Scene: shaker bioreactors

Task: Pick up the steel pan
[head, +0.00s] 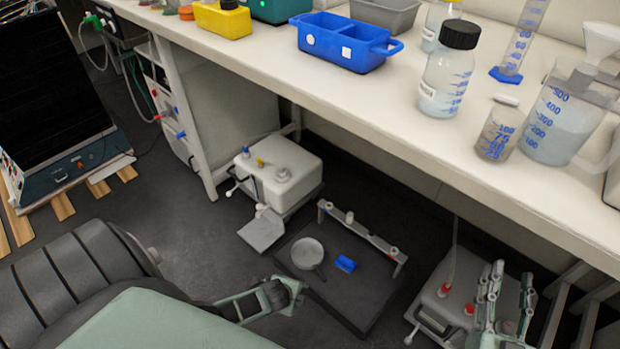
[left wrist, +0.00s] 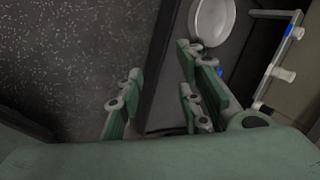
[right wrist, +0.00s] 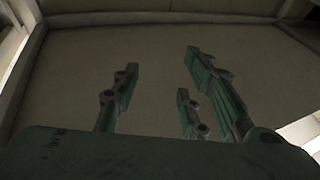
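The steel pan (head: 308,253) is a small, round, shallow, light-grey dish. It lies on a dark, flat platform (head: 362,300) on the floor below the bench. My left gripper (head: 283,296) is low, just in front of the pan and apart from it. In the left wrist view, the pan (left wrist: 212,20) shows at the top, beyond the right-hand fingers of my open, empty left gripper (left wrist: 150,95). My right gripper (head: 507,290) is at the lower right of the head view, far from the pan. Its fingers (right wrist: 160,88) are spread and empty in the right wrist view.
A small blue block (head: 346,263) lies right of the pan. A rail with knobs (head: 362,233) stands along the platform's back edge. White machines stand left (head: 280,172) and right (head: 455,295) of it. The bench (head: 330,100) above carries bottles and bins.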

